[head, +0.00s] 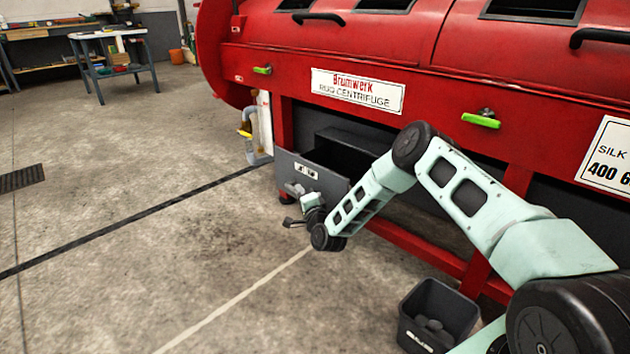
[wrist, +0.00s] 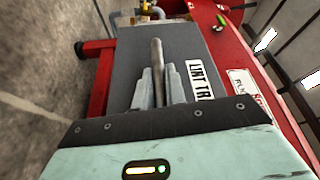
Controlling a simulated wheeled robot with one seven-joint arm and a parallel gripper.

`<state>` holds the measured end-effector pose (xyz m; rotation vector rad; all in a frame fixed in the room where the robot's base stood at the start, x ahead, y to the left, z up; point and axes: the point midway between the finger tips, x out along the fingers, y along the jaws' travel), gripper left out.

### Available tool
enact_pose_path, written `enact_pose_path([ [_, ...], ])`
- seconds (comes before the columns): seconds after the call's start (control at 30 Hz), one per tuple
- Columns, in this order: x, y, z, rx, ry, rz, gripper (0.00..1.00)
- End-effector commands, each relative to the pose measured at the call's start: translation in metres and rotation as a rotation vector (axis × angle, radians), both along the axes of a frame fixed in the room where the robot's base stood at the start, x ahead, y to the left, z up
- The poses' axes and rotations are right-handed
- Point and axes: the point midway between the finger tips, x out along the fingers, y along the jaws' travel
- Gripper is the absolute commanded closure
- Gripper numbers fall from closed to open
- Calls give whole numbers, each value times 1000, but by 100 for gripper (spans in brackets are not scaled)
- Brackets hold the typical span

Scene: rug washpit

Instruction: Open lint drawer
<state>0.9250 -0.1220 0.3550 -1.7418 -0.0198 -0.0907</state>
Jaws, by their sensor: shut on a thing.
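The lint drawer (head: 285,167) is a dark grey box front low on the red rug centrifuge (head: 330,45). In the head view it stands out from the machine, with a dark opening behind its front. In the wrist view its grey front (wrist: 205,45) carries a white label, partly cut off, reading "LINT TR". My gripper (head: 298,190) is at the drawer front in the head view. In the wrist view my gripper (wrist: 163,85) has its two grey fingers shut on the drawer's round bar handle (wrist: 157,55). My fingers hide part of the handle.
A dark bin (head: 437,312) with grey lumps in it stands on the floor below my arm. A red frame rail (head: 415,243) runs low along the machine. A pipe with a yellow part (head: 247,133) is left of the drawer.

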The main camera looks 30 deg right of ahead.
Motion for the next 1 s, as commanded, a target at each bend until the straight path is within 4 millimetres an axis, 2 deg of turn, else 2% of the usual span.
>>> enact_pose_path([
  [0.1,-7,18,1,1,2,3,100],
  [0.3,-13,35,0,1,2,0,100],
  [0.77,-15,39,-1,0,1,0,100],
  [0.8,-15,39,-1,0,1,0,85],
  [0.87,-15,39,-1,0,1,0,68],
  [1.0,-14,39,-1,0,1,0,66],
])
